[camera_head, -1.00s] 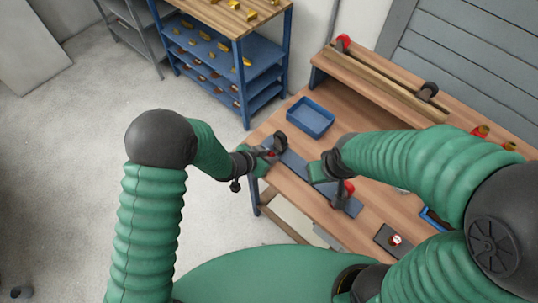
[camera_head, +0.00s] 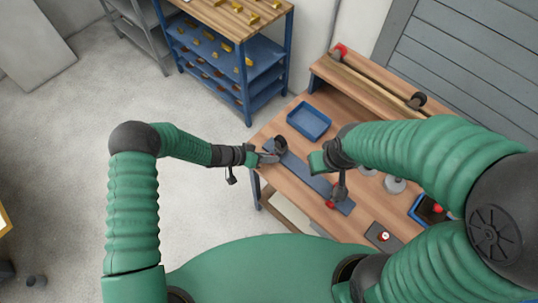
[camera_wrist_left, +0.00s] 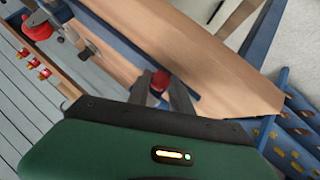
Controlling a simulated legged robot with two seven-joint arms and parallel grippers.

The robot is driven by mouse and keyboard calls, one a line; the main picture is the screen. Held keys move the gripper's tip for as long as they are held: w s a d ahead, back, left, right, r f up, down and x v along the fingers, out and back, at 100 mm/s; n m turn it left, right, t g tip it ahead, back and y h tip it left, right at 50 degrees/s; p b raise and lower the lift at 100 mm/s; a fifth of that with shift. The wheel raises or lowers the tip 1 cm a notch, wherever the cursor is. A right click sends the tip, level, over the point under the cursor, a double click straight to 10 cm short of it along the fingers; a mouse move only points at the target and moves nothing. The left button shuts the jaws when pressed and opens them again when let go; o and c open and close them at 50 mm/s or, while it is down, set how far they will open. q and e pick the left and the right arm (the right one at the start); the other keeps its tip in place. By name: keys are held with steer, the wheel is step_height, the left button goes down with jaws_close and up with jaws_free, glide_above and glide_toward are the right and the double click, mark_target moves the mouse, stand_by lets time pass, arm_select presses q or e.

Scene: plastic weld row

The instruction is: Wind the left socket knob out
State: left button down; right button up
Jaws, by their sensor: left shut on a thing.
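A long blue-grey bar (camera_head: 302,172) lies on the wooden bench, with a dark round socket (camera_head: 280,144) at its far left end. My left gripper (camera_head: 269,158) is beside that socket. In the left wrist view my left gripper (camera_wrist_left: 161,92) is shut on a red knob (camera_wrist_left: 160,80), seen between its two fingers. The knob is hidden in the head view. A second dark socket (camera_head: 340,186) with a red knob (camera_head: 330,204) is at the bar's near end. My right gripper (camera_head: 318,161) is over the bar's middle; its fingers are not clear.
A blue tray (camera_head: 309,120) stands behind the bar. A small dark block (camera_head: 384,237) with a red-and-white top lies near the front. A raised wooden ledge (camera_head: 375,85) runs along the back. A blue shelf unit (camera_head: 235,75) stands beyond the bench's left end.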

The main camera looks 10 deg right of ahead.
arm_select(q)
steer(key=shift+w+r, duration=0.15)
steer(key=shift+w, duration=0.05)
steer(key=c, duration=1.3)
jaws_free()
steer(key=shift+c, duration=0.2)
steer(key=shift+o, duration=1)
steer(key=shift+s, duration=0.15)
steer(key=v, duration=1.6)
steer(key=shift+a+r+b, duration=0.2)
steer(key=shift+a+b, duration=0.1)
steer(key=shift+b, duration=0.05)
